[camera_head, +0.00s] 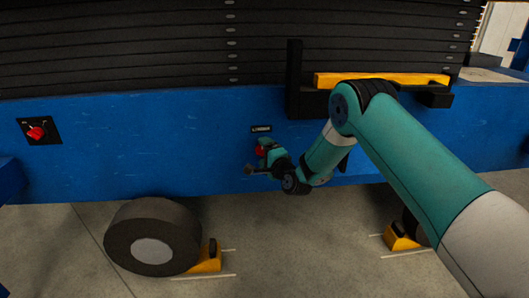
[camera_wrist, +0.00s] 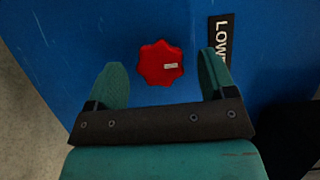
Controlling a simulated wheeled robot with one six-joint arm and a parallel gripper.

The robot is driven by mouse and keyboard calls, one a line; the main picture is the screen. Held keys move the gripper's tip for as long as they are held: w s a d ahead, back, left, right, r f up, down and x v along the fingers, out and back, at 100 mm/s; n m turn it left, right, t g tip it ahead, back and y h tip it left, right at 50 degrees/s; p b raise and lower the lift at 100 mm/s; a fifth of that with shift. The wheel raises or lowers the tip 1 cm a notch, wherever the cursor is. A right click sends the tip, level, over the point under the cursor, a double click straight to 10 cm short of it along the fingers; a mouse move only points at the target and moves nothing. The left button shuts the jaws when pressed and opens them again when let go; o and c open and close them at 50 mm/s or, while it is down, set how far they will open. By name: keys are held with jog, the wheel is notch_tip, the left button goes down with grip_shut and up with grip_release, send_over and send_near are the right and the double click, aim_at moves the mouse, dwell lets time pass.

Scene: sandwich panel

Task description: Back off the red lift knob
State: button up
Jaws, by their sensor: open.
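The red knob (camera_wrist: 160,63) is a lobed, star-shaped disc with a small pale mark, on a blue panel. In the wrist view it lies between the two teal fingers of my gripper (camera_wrist: 162,72), with a visible gap on each side. My gripper is open and does not touch the knob's sides. Whether the fingertips reach the knob's depth is hard to tell. In the head view the knob (camera_head: 260,151) is mostly hidden by my gripper (camera_head: 262,158), just below a small black label (camera_head: 261,128).
A red switch (camera_head: 36,133) on a black plate sits at the far left. A black bracket with a yellow bar (camera_head: 380,79) juts out at upper right, close to my arm. A wheel (camera_head: 152,237) and yellow chocks (camera_head: 207,258) stand below the blue side.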

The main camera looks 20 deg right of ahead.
jog(key=shift+w, duration=0.2)
jog(key=c, duration=0.9)
